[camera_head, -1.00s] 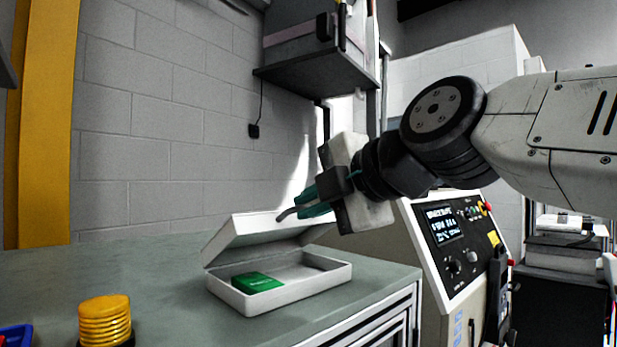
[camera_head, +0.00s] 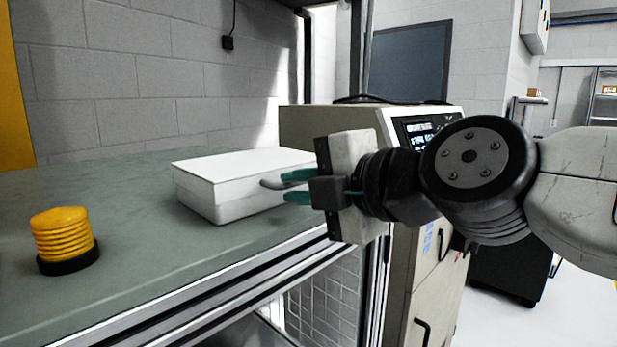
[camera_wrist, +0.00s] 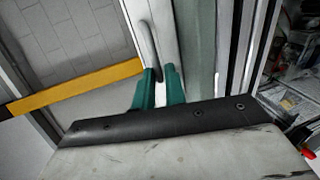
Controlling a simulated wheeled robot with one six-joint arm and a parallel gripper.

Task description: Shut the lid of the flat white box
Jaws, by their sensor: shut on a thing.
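The flat white box (camera_head: 215,203) stands on the grey-green bench top, near its front edge. Its white lid (camera_head: 245,164) lies flat over the box, with no clear gap in the head view. The inside of the box is hidden. My gripper (camera_head: 288,187) is at the right end of the box, its teal fingers shut on the grey lid handle (camera_head: 268,183). In the wrist view, the curved handle (camera_wrist: 149,42) runs down to my gripper's teal fingertips (camera_wrist: 158,72).
A yellow ribbed beacon (camera_head: 64,236) on a black base stands on the bench (camera_head: 130,270) at the left. A machine cabinet with a control panel (camera_head: 425,130) stands behind my gripper. The bench between beacon and box is clear.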

